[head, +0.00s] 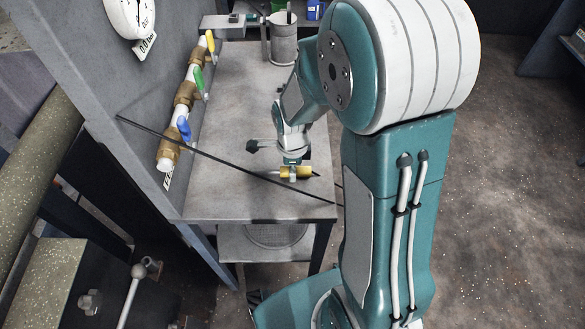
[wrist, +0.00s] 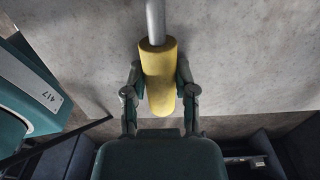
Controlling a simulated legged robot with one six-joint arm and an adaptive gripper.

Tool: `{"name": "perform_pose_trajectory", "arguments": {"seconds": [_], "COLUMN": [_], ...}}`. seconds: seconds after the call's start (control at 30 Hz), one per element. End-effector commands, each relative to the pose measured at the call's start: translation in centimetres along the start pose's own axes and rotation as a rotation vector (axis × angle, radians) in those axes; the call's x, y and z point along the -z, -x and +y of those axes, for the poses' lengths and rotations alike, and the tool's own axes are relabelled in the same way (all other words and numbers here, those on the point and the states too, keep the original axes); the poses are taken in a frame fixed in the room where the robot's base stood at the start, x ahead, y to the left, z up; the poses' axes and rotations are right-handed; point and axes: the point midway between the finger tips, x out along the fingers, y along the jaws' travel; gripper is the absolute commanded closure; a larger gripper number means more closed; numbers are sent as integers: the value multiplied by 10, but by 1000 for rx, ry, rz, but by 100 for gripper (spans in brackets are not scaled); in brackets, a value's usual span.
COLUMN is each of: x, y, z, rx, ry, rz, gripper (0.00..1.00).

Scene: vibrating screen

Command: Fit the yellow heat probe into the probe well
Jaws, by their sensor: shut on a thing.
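The yellow heat probe (head: 304,172) is in my gripper (head: 292,165) low over the front end of the grey bench in the head view. In the wrist view the probe's yellow handle (wrist: 158,60) lies between the two fingers of my gripper (wrist: 160,85), which is shut on it. A grey metal rod runs from the handle up past the top of the wrist view. I cannot tell whether the probe touches the bench. I cannot make out the probe well for certain in either view.
The grey bench (head: 235,120) is mostly clear. A grey cylindrical pot (head: 284,45) stands at its far end. Valves with yellow, green and blue handles (head: 184,128) line the left wall, below a gauge (head: 130,15). A thin dark line (head: 215,158) crosses the bench's front part.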

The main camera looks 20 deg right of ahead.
Motion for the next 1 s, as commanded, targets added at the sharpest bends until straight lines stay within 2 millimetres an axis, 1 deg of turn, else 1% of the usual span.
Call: {"name": "perform_pose_trajectory", "arguments": {"seconds": [0.23, 0.27, 0.3, 0.33, 0.67, 0.77, 0.87, 0.97, 1.0], "x": [0, 0, 0, 0, 0, 0, 0, -1, -2], "y": [-4, -5, -4, -4, -4, -2, 8, 27, 35], "z": [0, 0, 0, 0, 0, 0, 0, -2, -4], "rx": [-2, -1, -1, -1, -1, 1, 3, 5, 6], "ry": [0, 0, 0, 0, 0, 0, 0, 0, 0], "rz": [0, 0, 0, 0, 0, 0, -1, -2, -2], "gripper": [100, 59, 42, 29, 29, 29, 29, 29, 29]}}
